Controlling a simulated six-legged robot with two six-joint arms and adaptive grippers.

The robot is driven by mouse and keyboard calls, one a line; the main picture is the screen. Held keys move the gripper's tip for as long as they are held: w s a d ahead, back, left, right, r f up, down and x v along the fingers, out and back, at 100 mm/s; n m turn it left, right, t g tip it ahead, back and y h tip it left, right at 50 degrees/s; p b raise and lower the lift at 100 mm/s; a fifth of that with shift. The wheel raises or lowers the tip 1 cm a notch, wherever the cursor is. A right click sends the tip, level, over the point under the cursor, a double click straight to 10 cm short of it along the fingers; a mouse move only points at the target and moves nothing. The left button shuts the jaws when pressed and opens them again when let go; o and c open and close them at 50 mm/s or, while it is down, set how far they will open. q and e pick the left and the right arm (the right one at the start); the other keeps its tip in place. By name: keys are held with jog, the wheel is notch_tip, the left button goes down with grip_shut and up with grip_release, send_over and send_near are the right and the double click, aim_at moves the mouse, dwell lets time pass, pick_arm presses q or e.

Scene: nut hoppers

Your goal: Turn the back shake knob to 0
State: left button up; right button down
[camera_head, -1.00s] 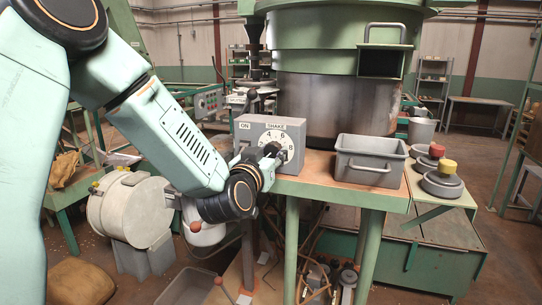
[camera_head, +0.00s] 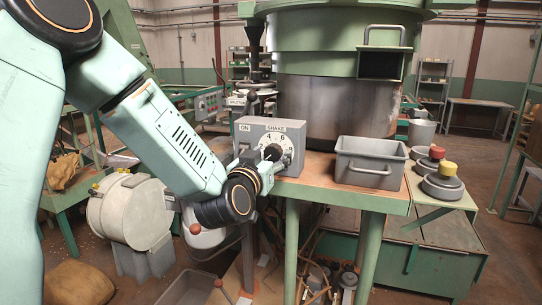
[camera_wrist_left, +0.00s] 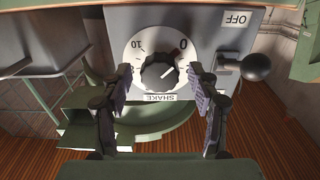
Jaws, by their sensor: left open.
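The grey control box (camera_head: 288,126) stands on the table's left end, with ON and SHAKE labels and a white numbered dial. Its black shake knob (camera_head: 272,152) shows partly behind my left gripper (camera_head: 259,158). In the left wrist view the picture is upside down; the knob (camera_wrist_left: 160,72) sits mid-dial, with 0 at upper right and 10 at upper left. My left gripper's open fingers (camera_wrist_left: 161,84) stand on either side of the dial, apart from the knob. My right gripper is out of view.
A black ball lever (camera_wrist_left: 256,67) is beside the dial, by the OFF label. A grey bin (camera_head: 370,161) stands on the table right of the box. A steel and green drum (camera_head: 330,105) is behind. Red and yellow knobs (camera_head: 449,167) are farther right.

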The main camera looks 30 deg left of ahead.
pick_arm(q)
jog(key=v, duration=0.7)
jog(key=shift+s, duration=0.1)
dwell(0.4)
